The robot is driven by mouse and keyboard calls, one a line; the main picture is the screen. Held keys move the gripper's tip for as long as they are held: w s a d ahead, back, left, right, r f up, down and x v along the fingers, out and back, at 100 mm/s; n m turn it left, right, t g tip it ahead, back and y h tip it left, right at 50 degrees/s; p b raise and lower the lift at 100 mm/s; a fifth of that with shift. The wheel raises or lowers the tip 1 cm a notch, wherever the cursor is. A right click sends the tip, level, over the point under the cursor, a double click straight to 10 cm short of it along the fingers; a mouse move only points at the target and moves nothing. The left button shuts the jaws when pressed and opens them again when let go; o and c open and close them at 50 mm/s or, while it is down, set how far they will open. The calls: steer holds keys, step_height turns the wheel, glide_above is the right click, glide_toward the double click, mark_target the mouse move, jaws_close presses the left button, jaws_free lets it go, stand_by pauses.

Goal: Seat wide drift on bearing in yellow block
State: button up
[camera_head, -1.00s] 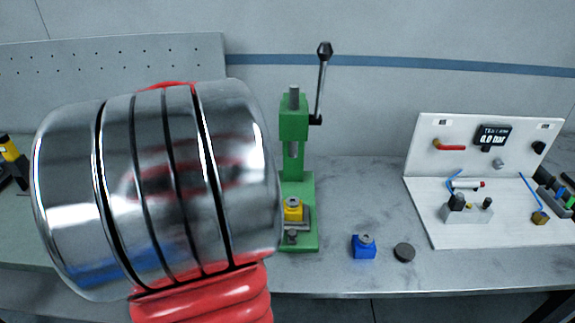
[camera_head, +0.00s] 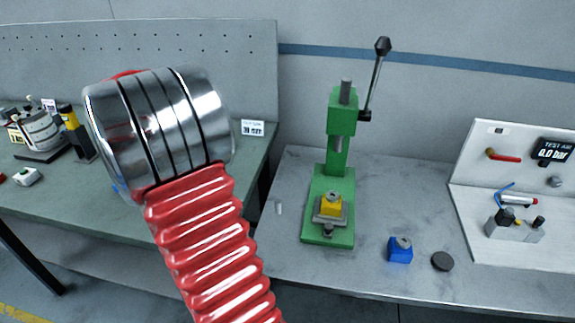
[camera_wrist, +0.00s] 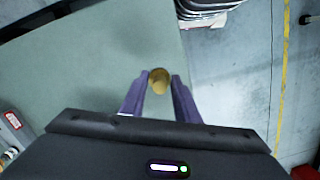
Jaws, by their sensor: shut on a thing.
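The yellow block (camera_head: 332,207) sits on the base of the green press (camera_head: 341,125), under its ram. A small grey ring-like part, seemingly the bearing (camera_head: 333,195), is on top of the block. In the wrist view my gripper (camera_wrist: 159,77) is shut on a round brass-coloured piece (camera_wrist: 159,84), held between the two fingertips over the green bench. Its full length is not visible, and I cannot tell for sure that it is the wide drift. In the head view my arm hides the gripper and the piece.
A blue block (camera_head: 399,252) with a grey ring on top and a dark disc (camera_head: 442,261) lie right of the press. A small pale pin (camera_head: 278,208) stands to its left. The press lever (camera_head: 376,75) points up. A white test panel (camera_head: 510,160) is at the right.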

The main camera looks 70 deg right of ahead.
steer(key=w+a+f+n, duration=0.1)
steer(key=w+a, duration=0.3)
steer(key=a, duration=0.5)
steer(key=w+a+f+n, duration=0.1)
steer(key=w+a+f, duration=0.3)
steer(key=a, duration=0.6)
steer(key=w+a+f+n, duration=0.1)
steer(key=w+a+f, duration=0.1)
steer(key=w+a, duration=0.3)
steer(key=a, duration=0.4)
steer(key=shift+w+a+f, duration=0.2)
steer(key=shift+f, duration=0.2)
steer(key=shift+s, duration=0.1)
